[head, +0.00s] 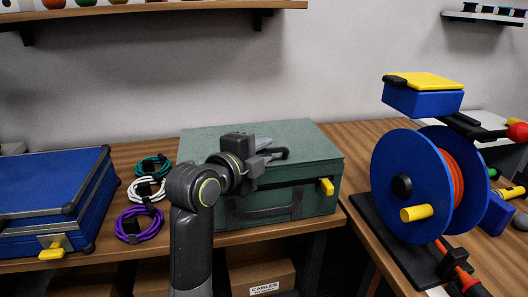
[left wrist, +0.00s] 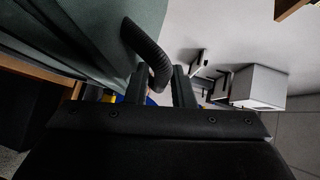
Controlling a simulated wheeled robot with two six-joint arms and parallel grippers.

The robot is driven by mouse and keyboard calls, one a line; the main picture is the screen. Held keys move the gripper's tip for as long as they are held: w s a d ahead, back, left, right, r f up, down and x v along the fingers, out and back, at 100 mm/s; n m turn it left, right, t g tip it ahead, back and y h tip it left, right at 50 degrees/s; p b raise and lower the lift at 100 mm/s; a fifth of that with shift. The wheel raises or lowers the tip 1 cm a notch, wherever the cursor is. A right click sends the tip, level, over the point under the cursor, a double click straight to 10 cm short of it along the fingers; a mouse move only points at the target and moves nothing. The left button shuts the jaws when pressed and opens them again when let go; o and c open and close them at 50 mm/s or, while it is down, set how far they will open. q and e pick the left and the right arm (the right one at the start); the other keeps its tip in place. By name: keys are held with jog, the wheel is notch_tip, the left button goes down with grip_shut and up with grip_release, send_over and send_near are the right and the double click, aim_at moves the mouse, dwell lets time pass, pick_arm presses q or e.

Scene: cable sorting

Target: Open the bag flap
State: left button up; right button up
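The bag is a green box-shaped case (head: 300,205) on the wooden bench in the head view, with its top flap (head: 215,138) lying closed. A yellow tab (head: 327,186) sits on its front right. A black curved handle (head: 281,152) stands on the flap; it also shows in the left wrist view (left wrist: 146,45). My left gripper (head: 268,154) is over the flap at this handle. In the left wrist view its fingers (left wrist: 160,90) are apart, with the handle's end appearing between them. I cannot tell whether they touch it. My right gripper is not in view.
A blue case (head: 50,190) stands at the left. Teal (head: 153,166), white (head: 147,189) and purple (head: 139,224) cable coils lie between the cases. A blue cable reel (head: 402,190) stands at the right. A shelf (head: 150,8) hangs above; the air over the bag is free.

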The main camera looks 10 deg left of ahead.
pick_arm(q)
jog(key=shift+w+d, duration=0.15)
jog(key=shift+w, duration=0.15)
jog(key=shift+c, duration=0.3)
grip_shut()
